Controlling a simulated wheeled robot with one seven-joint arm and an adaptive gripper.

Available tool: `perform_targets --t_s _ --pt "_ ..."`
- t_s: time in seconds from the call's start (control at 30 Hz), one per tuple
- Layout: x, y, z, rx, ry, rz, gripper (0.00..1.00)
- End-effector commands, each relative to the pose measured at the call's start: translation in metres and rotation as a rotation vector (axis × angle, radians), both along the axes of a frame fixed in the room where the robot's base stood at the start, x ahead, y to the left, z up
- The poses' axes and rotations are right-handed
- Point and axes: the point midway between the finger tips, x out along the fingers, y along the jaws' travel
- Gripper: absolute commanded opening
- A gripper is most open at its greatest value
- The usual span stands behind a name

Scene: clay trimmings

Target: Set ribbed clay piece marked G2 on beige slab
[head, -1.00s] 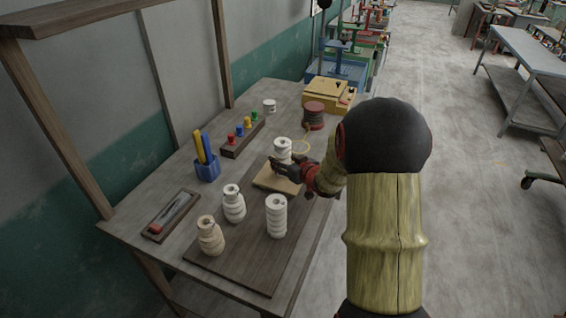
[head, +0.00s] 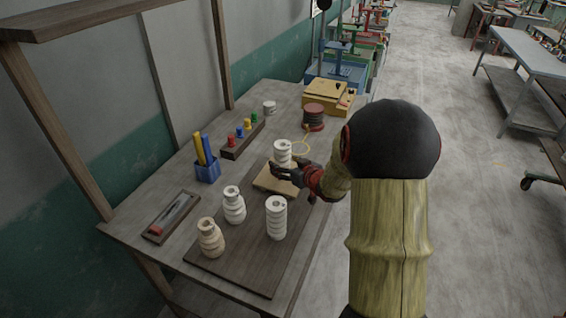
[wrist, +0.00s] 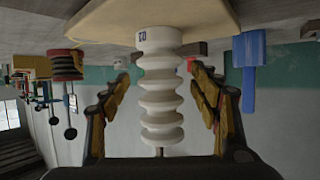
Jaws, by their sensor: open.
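A white ribbed clay piece (head: 282,154) stands upright on the beige slab (head: 268,181). In the wrist view, which is upside down, the piece (wrist: 160,95) has its base against the slab (wrist: 105,22), with a small dark mark near the base that looks like G2. My gripper (head: 284,172) is beside it at the slab's near right side. In the wrist view my gripper's fingers (wrist: 160,80) are open, one on each side of the piece, with gaps between. The fingers hide part of the slab in the head view.
Other ribbed pieces stand on the dark board (head: 238,262): a white one (head: 234,206), a taller one (head: 276,219) and a cream one (head: 211,240). A blue pen holder (head: 208,171), a peg block (head: 242,139) and a red spool (head: 313,116) are nearby.

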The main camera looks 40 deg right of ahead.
Motion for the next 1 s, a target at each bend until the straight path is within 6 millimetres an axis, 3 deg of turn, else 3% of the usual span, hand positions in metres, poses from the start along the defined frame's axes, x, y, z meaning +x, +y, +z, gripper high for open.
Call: perform_targets --t_s 0.2,0.43,0.73,0.87,1.0 --pt "-0.043 0.004 0.022 -0.001 -0.001 -0.003 0.62" --pt "-0.078 0.009 0.036 -0.001 -0.001 -0.002 0.62" --pt "-0.088 0.015 0.051 -0.036 0.023 -0.015 0.62" --pt "-0.084 0.026 0.076 -0.102 0.083 -0.062 0.62" --pt "-0.093 0.048 0.109 -0.155 0.17 -0.122 0.62"
